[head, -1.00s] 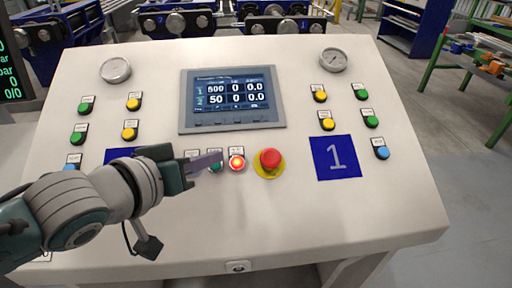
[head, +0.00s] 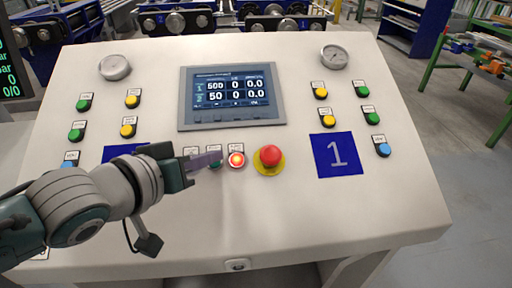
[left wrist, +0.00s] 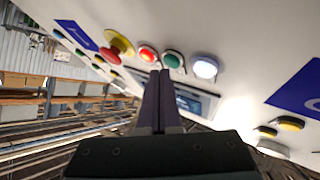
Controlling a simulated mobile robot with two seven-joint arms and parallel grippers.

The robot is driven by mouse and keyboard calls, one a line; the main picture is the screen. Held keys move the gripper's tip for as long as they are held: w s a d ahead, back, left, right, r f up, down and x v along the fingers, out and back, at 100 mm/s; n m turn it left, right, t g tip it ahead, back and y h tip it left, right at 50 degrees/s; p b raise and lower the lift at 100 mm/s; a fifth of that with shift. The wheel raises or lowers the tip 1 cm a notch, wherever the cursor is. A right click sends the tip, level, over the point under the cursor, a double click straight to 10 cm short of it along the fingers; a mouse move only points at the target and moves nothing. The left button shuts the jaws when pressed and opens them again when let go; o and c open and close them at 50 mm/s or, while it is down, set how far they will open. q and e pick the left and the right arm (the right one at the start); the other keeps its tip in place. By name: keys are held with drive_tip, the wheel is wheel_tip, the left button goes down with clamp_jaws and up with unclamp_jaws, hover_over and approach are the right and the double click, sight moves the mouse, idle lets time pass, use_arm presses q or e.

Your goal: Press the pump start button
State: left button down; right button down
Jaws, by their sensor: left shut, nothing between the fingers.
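The console has a row of buttons below its screen. A green button (head: 214,164), which may be the pump start, is partly hidden behind my left fingers in the head view. It shows clearly in the left wrist view (left wrist: 173,60). A lit red button (head: 236,160) is to its right, and a white button (left wrist: 205,68) is on its other side, mostly covered in the head view. My left gripper (head: 219,158) is shut and empty, its tips close to the green button. I cannot tell whether they touch it. My right gripper is not in view.
A red mushroom button on a yellow base (head: 269,158) stands right of the lit red button. The screen (head: 232,93) lies above the row. Several green, yellow and blue buttons line both sides of the sloped panel (head: 310,215).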

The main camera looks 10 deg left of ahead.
use_arm(q)
drive_tip(key=shift+w+a+f+b, duration=0.1)
drive_tip(key=shift+w+f+b, duration=0.1)
drive_tip(key=shift+f+b, duration=0.25)
idle(0.6)
drive_tip(key=shift+s+r+p, duration=0.4)
drive_tip(key=shift+r+p, duration=0.45)
drive_tip(key=shift+p, duration=0.3)
drive_tip(key=shift+r, duration=0.1)
drive_tip(key=r+p, duration=0.1)
drive_tip(key=p, duration=0.1)
drive_tip(key=s+r+p, duration=0.1)
drive_tip(key=r+p, duration=0.1)
drive_tip(key=s+d+r+p, duration=0.1)
drive_tip(key=r+p, duration=0.1)
drive_tip(key=p, duration=0.1)
drive_tip(key=shift+s+r, duration=0.2)
idle(2.1)
